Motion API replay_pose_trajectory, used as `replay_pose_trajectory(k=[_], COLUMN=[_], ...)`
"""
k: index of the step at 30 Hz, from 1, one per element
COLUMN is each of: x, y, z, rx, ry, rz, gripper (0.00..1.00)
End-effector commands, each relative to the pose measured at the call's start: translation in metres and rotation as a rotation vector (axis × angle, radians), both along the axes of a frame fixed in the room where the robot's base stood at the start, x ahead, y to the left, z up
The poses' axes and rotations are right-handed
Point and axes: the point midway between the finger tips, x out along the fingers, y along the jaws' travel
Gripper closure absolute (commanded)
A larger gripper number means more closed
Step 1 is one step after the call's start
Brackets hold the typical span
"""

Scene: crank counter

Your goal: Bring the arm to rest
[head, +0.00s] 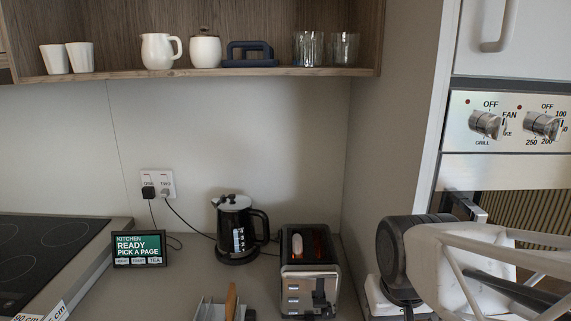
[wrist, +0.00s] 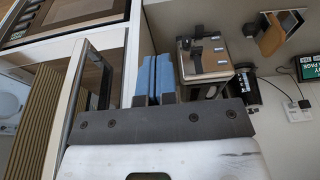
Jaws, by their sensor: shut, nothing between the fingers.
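My arm (head: 480,265) shows at the lower right of the head view, in front of the oven and to the right of the toaster. My gripper (wrist: 153,77) shows in the wrist view as two blue finger pads side by side beyond a dark bar. The pads are together with nothing held between them. They appear near the toaster (wrist: 208,60) in that picture, but I cannot tell the gap. In the head view the fingers cannot be made out clearly.
The toaster (head: 308,275), black kettle (head: 236,228) and small display (head: 139,249) stand on the counter. The oven panel (head: 515,123) with knobs is at the right. A shelf (head: 200,74) holds cups and jugs above. A hob (head: 45,258) lies left.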

Motion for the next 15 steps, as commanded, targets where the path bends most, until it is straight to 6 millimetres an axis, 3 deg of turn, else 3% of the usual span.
replay_pose_trajectory(k=[6, 15], x=[-0.035, -0.046], y=[-0.010, -0.013], z=[0.008, 0.009], rx=[-0.001, -0.002], ry=[0.001, 0.004], rz=[-0.031, -0.041], gripper=[1.00, 1.00])
